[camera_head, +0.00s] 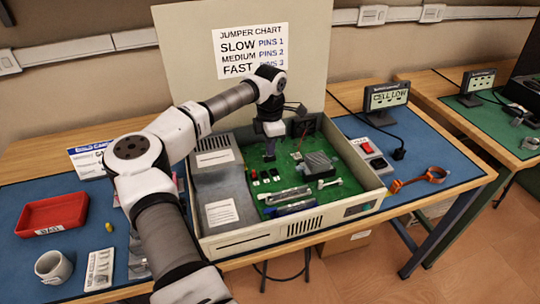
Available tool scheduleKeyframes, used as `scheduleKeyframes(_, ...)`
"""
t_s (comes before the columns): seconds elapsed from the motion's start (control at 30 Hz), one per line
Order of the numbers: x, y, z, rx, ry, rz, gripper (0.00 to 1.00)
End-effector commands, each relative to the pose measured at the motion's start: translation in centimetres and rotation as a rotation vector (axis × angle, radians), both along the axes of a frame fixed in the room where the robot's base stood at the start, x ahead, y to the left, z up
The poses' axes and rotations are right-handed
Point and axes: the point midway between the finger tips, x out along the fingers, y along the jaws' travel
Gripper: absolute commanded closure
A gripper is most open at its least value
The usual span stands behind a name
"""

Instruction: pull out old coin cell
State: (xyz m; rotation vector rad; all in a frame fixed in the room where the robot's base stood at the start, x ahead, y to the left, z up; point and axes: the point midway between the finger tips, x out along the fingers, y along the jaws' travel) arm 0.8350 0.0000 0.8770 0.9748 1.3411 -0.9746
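My gripper (270,150) is inside the open computer case (262,236), pointing down over the back left part of the green circuit board (290,172). Its fingers are small and dark here, and I cannot tell whether they are open or shut. The old coin cell cannot be made out; the gripper may hide it.
The board carries a grey heatsink (317,164), small jumper blocks and memory sticks (286,196). A red tray (52,213), white mug (53,267) and blister pack (99,268) lie at left. A power strip (368,149) and orange strap (420,179) lie at right.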

Motion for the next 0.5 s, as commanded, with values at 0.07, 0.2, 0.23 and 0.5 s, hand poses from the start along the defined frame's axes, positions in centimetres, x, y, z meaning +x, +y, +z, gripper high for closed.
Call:
scheduleKeyframes(0.07,0.0,0.0,0.4,0.0,0.0,0.0,1.0)
scheduleKeyframes(0.2,0.0,0.0,0.8,0.0,0.0,0.0,1.0)
scheduleKeyframes(0.23,0.0,0.0,0.9,0.0,0.0,0.0,1.0)
scheduleKeyframes(0.5,0.0,0.0,1.7,0.0,0.0,0.0,1.0)
